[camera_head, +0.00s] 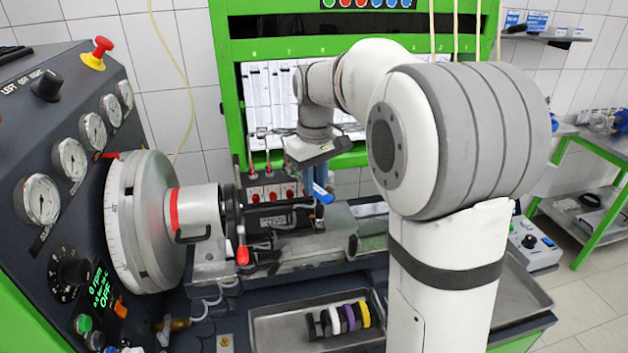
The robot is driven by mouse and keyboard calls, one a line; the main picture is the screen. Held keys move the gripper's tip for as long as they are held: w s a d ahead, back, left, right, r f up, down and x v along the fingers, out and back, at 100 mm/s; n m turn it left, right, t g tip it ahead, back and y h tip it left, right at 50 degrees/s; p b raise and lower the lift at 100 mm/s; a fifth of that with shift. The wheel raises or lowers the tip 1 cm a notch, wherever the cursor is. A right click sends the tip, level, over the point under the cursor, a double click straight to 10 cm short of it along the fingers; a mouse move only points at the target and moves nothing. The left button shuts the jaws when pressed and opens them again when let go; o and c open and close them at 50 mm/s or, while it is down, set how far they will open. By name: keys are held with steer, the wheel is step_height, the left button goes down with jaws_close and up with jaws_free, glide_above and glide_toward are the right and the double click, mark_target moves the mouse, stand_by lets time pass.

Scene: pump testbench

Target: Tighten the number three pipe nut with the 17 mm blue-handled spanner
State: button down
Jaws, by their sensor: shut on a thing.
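My gripper (308,174) hangs over the testbench near the right end of the pump and points down. It is shut on the blue-handled spanner, whose blue handle (322,193) shows below and to the right of the fingers. I cannot make out the spanner's jaw end or its 17 mm mark. The pipe nuts are too small to tell apart, so I cannot tell which is number three or whether the spanner touches one.
The large graduated flywheel (150,222) and gauge panel (62,215) stand at the left. A metal tray (285,335) with several coloured rings lies in front of the pump. My arm hides much of the right side. A green side table (590,215) stands far right.

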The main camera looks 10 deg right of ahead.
steer(key=shift+w, duration=0.15)
steer(key=shift+w+a+p, duration=0.2)
steer(key=shift+w+p, duration=0.1)
steer(key=shift+p, duration=0.05)
steer(key=shift+w, duration=0.15)
stand_by(0.6)
steer(key=shift+w+a+p, duration=0.2)
steer(key=shift+w+p, duration=0.1)
steer(key=shift+w+a, duration=0.2)
steer(key=shift+w, duration=0.2)
stand_by(0.4)
steer(key=shift+s+a+p, duration=0.1)
steer(key=shift+p, duration=0.2)
stand_by(0.7)
